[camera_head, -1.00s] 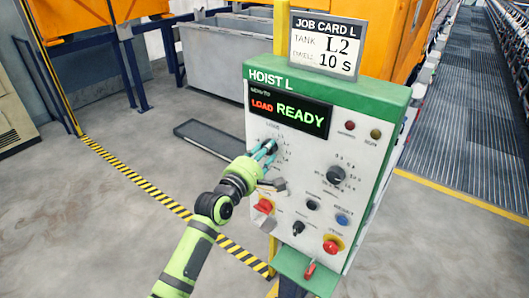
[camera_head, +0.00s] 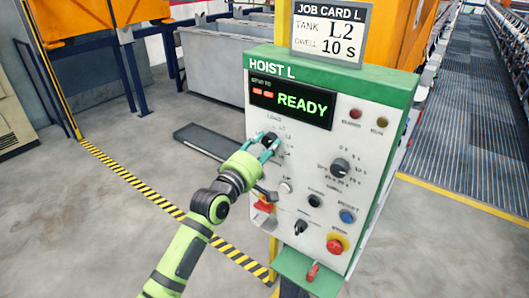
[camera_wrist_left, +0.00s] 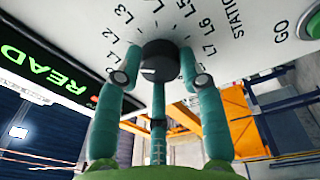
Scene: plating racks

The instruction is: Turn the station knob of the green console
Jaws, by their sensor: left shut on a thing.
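The green console (camera_head: 258,98), labelled HOIST L, has a white sloped face under a green top band. Its station knob (camera_wrist_left: 160,60) is a round black knob ringed by marks such as L2, L3, L5, L6 and L7 in the left wrist view. My left gripper (camera_head: 269,143) is at this knob, its teal fingers on either side and shut on it. The fingers hide much of the knob in the head view. The display (camera_head: 290,102) reads READY in green beside small red characters I cannot read. My right gripper is not in view.
The dwell knob (camera_head: 340,168), a blue button (camera_head: 347,216), a red button (camera_head: 337,243) and a red switch (camera_head: 264,204) share the panel. A job card (camera_head: 331,32) above reads TANK L2, DWELL 10 S. Open floor lies left.

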